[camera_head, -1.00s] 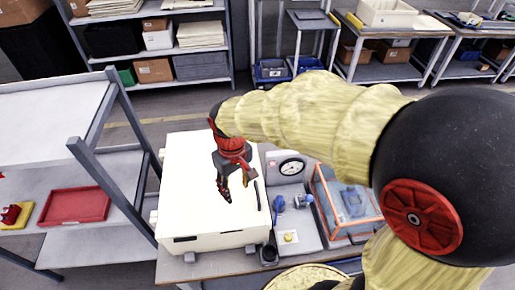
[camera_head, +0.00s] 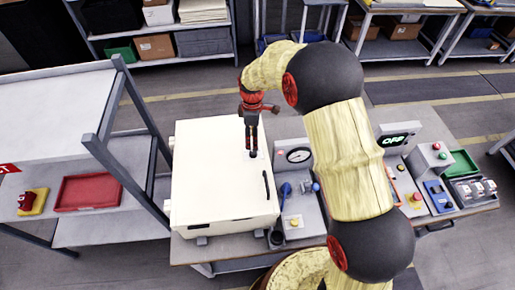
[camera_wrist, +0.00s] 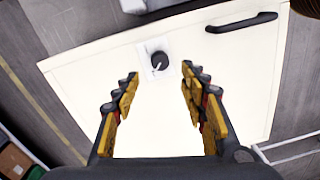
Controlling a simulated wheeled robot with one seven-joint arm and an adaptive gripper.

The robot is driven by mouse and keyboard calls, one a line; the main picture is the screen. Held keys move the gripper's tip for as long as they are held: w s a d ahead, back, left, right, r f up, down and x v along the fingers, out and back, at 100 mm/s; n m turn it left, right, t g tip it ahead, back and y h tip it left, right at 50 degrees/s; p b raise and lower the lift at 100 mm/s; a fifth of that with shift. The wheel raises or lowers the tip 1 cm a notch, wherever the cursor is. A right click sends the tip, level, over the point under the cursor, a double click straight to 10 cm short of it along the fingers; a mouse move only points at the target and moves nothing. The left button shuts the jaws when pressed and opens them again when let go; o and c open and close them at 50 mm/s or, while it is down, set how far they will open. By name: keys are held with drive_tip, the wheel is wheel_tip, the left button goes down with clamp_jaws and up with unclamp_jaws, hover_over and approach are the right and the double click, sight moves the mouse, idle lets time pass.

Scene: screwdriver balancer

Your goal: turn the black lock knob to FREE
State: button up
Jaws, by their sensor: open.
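The black lock knob (camera_wrist: 159,61) sits on a small pale plate (camera_wrist: 156,72) on the face of a white box in the wrist view. The knob has a light pointer mark; its lettering is too small to read. My gripper (camera_wrist: 160,76) is open, its yellow-padded fingers on either side of the line to the knob, with nothing between them. The knob appears just beyond the fingertips, apart from them. In the head view my gripper (camera_head: 251,146) points down over the far right part of the white box (camera_head: 215,195). There the fingers hide most of the knob.
A dark bar handle (camera_wrist: 241,23) is on the same box face, right of the knob. Right of the box stand a gauge (camera_head: 298,155), blue valve parts (camera_head: 286,189) and a display reading OFF (camera_head: 394,140). A shelf with a red tray (camera_head: 88,193) is at the left.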

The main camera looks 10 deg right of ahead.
sight(253, 153)
drive_tip(key=shift+s+f+p, duration=0.15)
drive_tip(key=shift+f+p, duration=0.25)
drive_tip(key=shift+f, duration=3.5)
drive_tip(key=shift+c, duration=1.2)
clamp_jaws()
